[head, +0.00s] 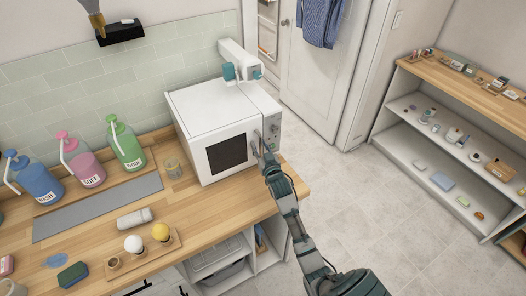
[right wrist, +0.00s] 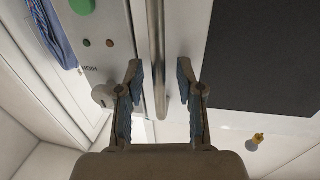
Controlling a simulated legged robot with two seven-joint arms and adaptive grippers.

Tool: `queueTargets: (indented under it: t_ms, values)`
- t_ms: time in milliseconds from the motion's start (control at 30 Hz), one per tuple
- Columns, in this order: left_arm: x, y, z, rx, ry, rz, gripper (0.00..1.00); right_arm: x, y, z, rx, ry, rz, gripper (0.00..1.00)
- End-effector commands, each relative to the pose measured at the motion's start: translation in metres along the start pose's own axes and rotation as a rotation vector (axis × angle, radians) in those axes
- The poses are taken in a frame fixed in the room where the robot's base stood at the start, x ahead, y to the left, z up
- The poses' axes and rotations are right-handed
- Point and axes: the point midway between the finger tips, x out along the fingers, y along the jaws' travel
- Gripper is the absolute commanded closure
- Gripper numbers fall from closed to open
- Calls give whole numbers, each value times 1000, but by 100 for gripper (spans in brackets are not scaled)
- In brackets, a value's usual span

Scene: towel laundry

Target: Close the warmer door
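The warmer (head: 206,103) is a white box on the wooden counter in the head view. Its door (head: 207,161) has a dark window and looks flush or nearly flush with the front; I cannot tell whether a small gap is left. My right gripper (head: 262,150) is at the right edge of the door, beside the control panel. In the right wrist view the door's metal handle (right wrist: 157,50) runs between the two open fingers of the gripper (right wrist: 159,85), with space visible on both sides. The dark window (right wrist: 265,60) lies to the right. My left gripper is not in view.
A white device with teal parts (head: 242,62) sits on or behind the warmer's top. Open shelves (head: 425,125) stand at right. The floor (head: 340,185) between is clear.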

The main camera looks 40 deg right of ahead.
Motion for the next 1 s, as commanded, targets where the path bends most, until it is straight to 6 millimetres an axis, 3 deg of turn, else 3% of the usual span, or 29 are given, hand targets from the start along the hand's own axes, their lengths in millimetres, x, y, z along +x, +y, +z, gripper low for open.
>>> queueTargets:
  t_ms: [500, 700, 1000]
  values:
    - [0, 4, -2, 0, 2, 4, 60, -98, 1, 3, 2, -3, 0, 63]
    - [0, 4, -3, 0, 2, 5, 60, -113, 2, 2, 2, -2, 0, 63]
    - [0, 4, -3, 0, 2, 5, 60, -114, 2, 2, 2, -2, 0, 63]
